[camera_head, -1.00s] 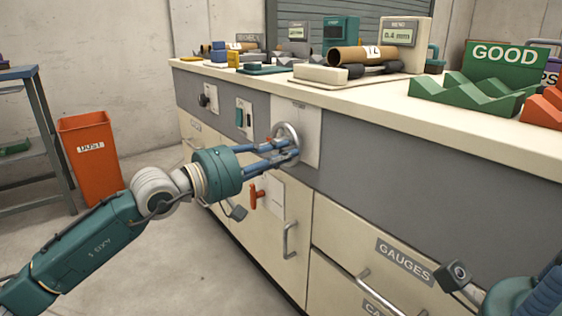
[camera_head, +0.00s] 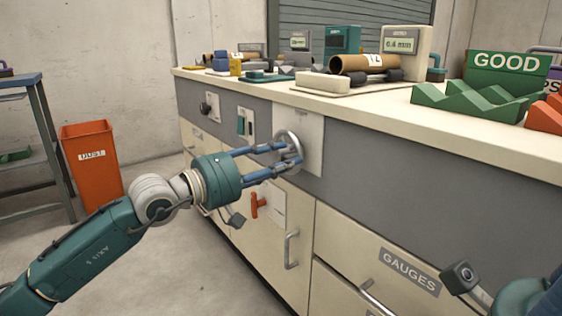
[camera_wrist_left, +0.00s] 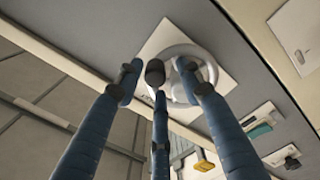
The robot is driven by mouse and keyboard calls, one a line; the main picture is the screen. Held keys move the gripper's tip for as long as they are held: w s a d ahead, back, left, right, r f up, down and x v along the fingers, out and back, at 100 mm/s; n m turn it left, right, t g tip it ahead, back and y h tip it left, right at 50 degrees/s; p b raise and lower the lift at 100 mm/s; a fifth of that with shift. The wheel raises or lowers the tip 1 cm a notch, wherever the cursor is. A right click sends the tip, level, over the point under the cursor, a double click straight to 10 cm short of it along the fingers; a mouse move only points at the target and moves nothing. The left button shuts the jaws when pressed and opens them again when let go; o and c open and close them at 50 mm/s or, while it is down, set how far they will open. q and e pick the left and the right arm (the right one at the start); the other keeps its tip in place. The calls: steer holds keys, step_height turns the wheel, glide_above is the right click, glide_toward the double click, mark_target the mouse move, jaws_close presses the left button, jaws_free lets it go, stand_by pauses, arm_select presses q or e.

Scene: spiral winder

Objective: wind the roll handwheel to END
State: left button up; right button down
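The roll handwheel (camera_head: 288,147) is a silver ring on a pale plate in the grey front band of the bench. My left gripper (camera_head: 290,154) reaches it from the left, its blue fingers spread apart at the wheel's face. In the left wrist view, the wheel's ring (camera_wrist_left: 205,68) lies beyond the fingers. A dark knob (camera_wrist_left: 155,73) shows between the fingertips, with narrow gaps at its sides; I cannot tell whether any finger touches it. The END mark is not readable. My right gripper (camera_head: 548,292) is cut off at the lower right edge.
An orange-red lever (camera_head: 258,204) is below the wheel and a black knob (camera_head: 206,107) is to its left. A cardboard roll (camera_head: 364,64) lies on the bench beside a small display (camera_head: 402,43). Drawers with handles are underneath. An orange dust bin (camera_head: 92,165) stands left.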

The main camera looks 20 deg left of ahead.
arm_select(q)
steer(key=v, duration=0.7)
steer(key=shift+s+a, duration=0.15)
steer(key=shift+s, duration=0.05)
stand_by(0.8)
